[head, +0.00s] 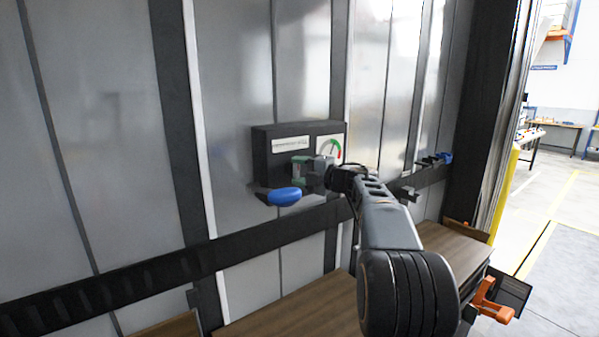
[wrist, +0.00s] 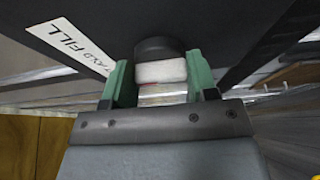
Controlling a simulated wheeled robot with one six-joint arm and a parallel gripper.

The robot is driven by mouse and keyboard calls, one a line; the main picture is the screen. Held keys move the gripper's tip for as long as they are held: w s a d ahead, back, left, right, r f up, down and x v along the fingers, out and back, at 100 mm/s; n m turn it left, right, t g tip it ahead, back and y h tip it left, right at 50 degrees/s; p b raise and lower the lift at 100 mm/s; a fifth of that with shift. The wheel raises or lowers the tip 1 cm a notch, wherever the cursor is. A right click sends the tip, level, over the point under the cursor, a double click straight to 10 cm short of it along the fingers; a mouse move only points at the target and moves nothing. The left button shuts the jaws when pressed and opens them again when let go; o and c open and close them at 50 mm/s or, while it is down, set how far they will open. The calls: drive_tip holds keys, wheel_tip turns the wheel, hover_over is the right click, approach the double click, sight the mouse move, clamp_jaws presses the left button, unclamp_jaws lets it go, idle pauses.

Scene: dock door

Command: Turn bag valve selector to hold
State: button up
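My gripper (head: 303,170) is at the front of the box, below the label. In the wrist view my gripper (wrist: 160,82) has its green fingers on both sides of the selector's pale, block-like end (wrist: 160,70), with no clear gap. A dark round part (wrist: 157,46) is behind it. The label (wrist: 72,43) there ends in "FILL"; the rest is hard to read. My gripper hides the selector in the head view.
A blue rounded handle (head: 284,196) sticks out below the box, left of my gripper. A dark rail (head: 120,290) runs along the wall. Brown wooden surfaces (head: 290,305) lie below. An orange clamp-like part (head: 492,300) is at lower right, near open floor.

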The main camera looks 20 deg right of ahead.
drive_tip(key=o, duration=0.5)
drive_tip(key=shift+c, duration=0.2)
drive_tip(key=b+v, duration=0.2)
drive_tip(key=v, duration=1.1)
drive_tip(key=shift+s+d, duration=0.2)
drive_tip(key=shift+s, duration=0.15)
